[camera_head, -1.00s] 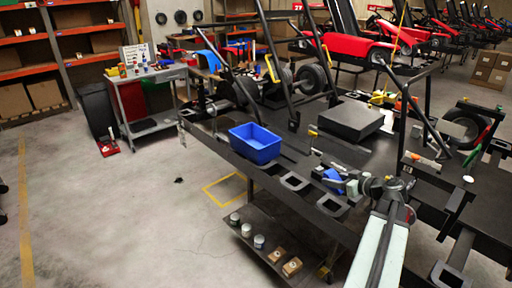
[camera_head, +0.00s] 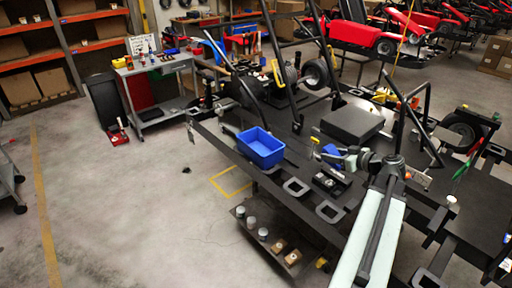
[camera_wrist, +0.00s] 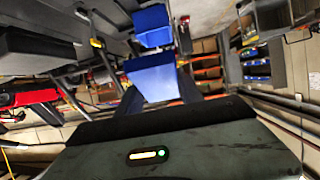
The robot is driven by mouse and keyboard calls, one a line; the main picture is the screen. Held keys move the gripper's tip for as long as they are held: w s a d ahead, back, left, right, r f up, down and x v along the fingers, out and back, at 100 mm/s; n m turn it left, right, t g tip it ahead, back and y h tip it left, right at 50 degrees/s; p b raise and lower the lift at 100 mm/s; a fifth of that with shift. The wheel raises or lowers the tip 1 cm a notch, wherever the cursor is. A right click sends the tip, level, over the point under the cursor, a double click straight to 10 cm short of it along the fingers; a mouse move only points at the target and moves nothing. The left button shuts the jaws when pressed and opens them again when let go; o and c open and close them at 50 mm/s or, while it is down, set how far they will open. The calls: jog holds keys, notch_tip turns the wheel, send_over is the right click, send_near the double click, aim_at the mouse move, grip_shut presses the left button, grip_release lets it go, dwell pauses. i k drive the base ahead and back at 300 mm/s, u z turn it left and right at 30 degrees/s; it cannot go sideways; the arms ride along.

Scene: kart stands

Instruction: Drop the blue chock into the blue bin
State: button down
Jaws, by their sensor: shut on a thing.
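The blue chock (camera_head: 332,151) is held in my gripper (camera_head: 336,154), above the dark table at the right of the blue bin. In the wrist view the bin (camera_wrist: 153,36) shows beyond the chock. A gap separates chock and bin in the head view. My fingertips are small and partly hidden.
A dark flat box (camera_head: 352,122) stands behind my gripper on the table. A dark tray of small parts (camera_head: 330,184) lies below it. Black kart frame bars rise behind the bin. A lower shelf (camera_head: 262,262) holds cans and small boxes. The floor at left is clear.

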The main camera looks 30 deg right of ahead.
aim_at(260, 148)
jog(key=u, duration=0.25)
jog(key=i, duration=1.55)
jog(key=z, duration=0.3)
